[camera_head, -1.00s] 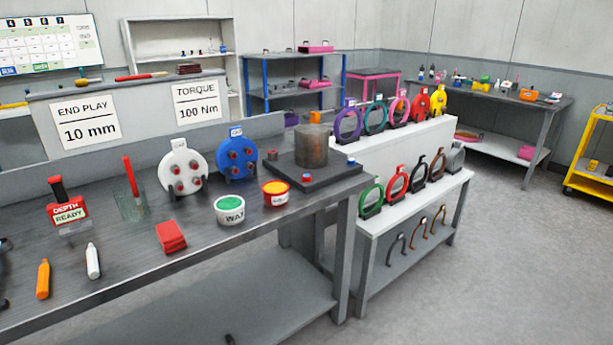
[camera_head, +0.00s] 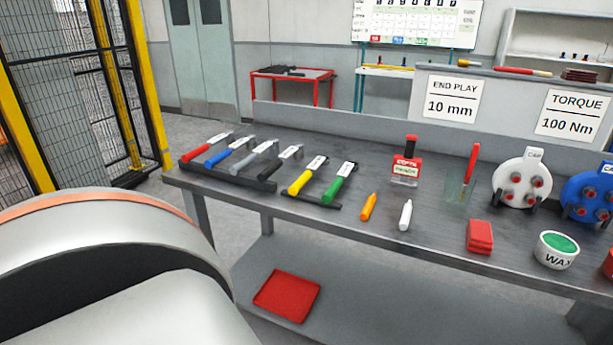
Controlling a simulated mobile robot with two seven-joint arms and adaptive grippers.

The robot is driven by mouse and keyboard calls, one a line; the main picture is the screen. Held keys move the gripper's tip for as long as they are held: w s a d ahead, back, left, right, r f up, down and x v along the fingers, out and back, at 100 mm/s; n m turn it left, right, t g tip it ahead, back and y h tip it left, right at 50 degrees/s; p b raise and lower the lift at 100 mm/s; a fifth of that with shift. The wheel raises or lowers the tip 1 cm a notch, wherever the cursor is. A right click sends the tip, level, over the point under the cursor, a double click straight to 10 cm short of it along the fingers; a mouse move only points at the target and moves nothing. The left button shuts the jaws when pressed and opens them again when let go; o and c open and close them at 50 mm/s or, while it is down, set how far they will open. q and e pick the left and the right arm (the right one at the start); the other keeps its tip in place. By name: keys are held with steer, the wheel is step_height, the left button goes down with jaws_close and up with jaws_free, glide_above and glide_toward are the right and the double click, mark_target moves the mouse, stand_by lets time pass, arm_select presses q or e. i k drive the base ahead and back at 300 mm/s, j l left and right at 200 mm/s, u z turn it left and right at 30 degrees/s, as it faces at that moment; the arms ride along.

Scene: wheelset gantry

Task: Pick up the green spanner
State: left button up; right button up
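The green spanner (camera_head: 336,186) lies on the grey workbench with its green handle toward the bench's front edge and a pale label near its far end. It rests on a dark rack beside a yellow-handled spanner (camera_head: 303,179), to the right of it. Several more handled tools lie in a row to the left, with red (camera_head: 199,150), blue (camera_head: 219,157), grey (camera_head: 241,165) and black (camera_head: 270,167) handles. Neither of my grippers shows in the head view.
The workbench (camera_head: 430,232) also holds orange (camera_head: 369,206) and white (camera_head: 405,215) markers, a red block (camera_head: 479,237) and a wax tub (camera_head: 556,250). A red tray (camera_head: 287,295) lies on the lower shelf. A yellow-framed mesh fence (camera_head: 137,65) stands at left.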

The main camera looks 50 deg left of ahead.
mark_target(350, 166)
steer(key=u, duration=1.4)
steer(key=i+j, duration=0.35)
steer(key=i+l+z, duration=0.05)
steer(key=i, duration=0.05)
